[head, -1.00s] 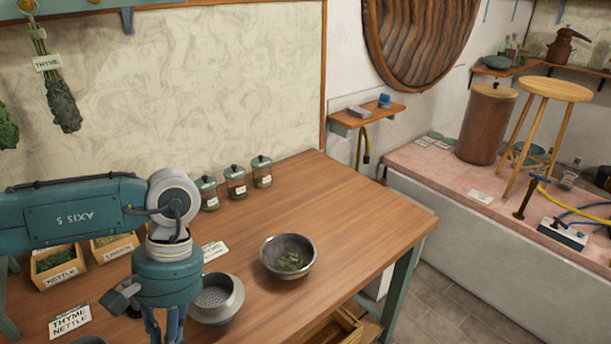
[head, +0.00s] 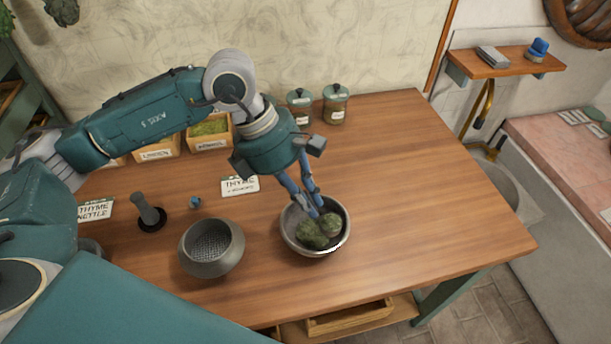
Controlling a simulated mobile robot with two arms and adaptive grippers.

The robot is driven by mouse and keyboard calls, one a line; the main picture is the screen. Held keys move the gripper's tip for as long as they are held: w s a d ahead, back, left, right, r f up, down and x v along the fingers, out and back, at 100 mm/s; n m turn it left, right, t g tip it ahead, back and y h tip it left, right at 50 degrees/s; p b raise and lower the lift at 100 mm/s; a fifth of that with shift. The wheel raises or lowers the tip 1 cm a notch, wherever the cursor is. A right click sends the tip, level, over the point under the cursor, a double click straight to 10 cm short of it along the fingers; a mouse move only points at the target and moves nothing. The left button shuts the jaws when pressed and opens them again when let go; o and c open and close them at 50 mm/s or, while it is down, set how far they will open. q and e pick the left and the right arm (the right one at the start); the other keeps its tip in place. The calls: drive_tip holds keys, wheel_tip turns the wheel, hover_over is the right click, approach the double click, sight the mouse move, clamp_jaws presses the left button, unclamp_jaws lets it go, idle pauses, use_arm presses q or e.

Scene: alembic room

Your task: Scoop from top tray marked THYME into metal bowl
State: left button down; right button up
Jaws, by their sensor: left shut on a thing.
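The metal bowl (head: 290,238) stands on the wooden table, with green herb clumps (head: 311,236) inside it. My left gripper (head: 318,212) reaches down into the bowl from above. Its fingers are close together and shut on a green herb clump (head: 332,224); the exact contact at the tips is hard to see. A card reading THYME (head: 240,186) lies behind the bowl. I cannot make out a tray marked THYME. My right gripper is not in view.
A grey pot with a perforated inside (head: 212,262) stands left of the bowl. A dark pestle-like tool (head: 148,212) stands further left. Small labelled herb boxes (head: 211,145) and lidded jars (head: 336,104) line the back. The table's right side is clear.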

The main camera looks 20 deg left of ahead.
use_arm(q)
drive_tip(key=n, duration=0.1)
drive_tip(key=n+t, duration=0.1)
drive_tip(key=n, duration=0.1)
drive_tip(key=shift+w, duration=0.25)
drive_tip(key=w+n+g+p, duration=0.1)
drive_tip(key=n+g+p, duration=0.1)
drive_tip(key=n+g, duration=0.1)
drive_tip(key=w+a+n+g+p, duration=0.1)
drive_tip(key=n+g+p, duration=0.1)
drive_tip(key=n, duration=0.3)
drive_tip(key=w+a+f+n+g+p, duration=0.1)
drive_tip(key=n+g+p, duration=0.2)
drive_tip(key=n, duration=0.1)
drive_tip(key=shift+w+g+y+p, duration=0.3)
drive_tip(key=shift+w, duration=0.05)
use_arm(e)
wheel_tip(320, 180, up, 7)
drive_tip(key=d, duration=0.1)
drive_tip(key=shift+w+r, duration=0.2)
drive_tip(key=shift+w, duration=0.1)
